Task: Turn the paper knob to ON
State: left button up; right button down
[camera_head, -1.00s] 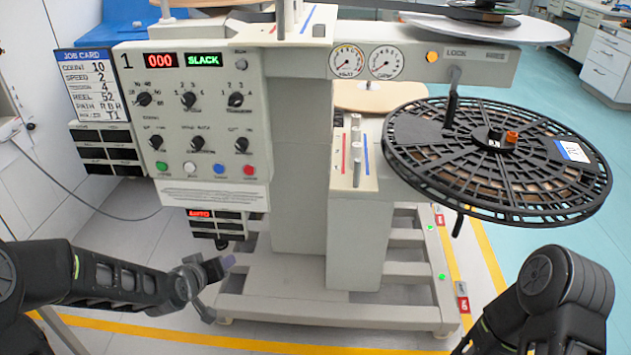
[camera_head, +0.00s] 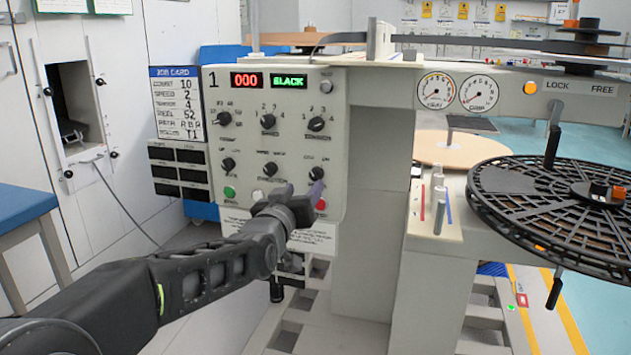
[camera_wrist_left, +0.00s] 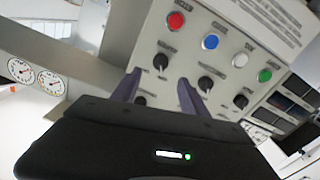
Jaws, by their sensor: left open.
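The grey control panel (camera_head: 337,105) of station 1 carries two rows of black knobs. The lower right knob (camera_head: 317,173) has its pointer tilted; the lower middle knob (camera_head: 270,170) and lower left knob (camera_head: 228,164) are beside it. The labels are too small to tell surely which is the paper knob. My left gripper (camera_head: 302,188) is open and empty in front of the panel's lower right part. In the left wrist view its fingertips (camera_wrist_left: 159,76) stand apart, with the lower right knob (camera_wrist_left: 160,61) just beyond and between them. Contact cannot be told. My right gripper is out of view.
Below the knobs are green (camera_head: 229,193), white, blue and red (camera_head: 321,204) buttons, partly hidden by my gripper. A job card (camera_head: 178,103) hangs at the panel's left. A black reel (camera_head: 560,200) and a ledge (camera_head: 428,220) with red and blue strips are to the right.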

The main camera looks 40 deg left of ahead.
aim_at(314, 176)
pick_arm(q)
jog(key=x, duration=0.7)
jog(key=shift+w+a+f+b, duration=0.1)
jog(key=shift+w+b, duration=0.1)
jog(key=shift+b, duration=0.2)
jog(key=shift+c, duration=0.4)
grip_shut()
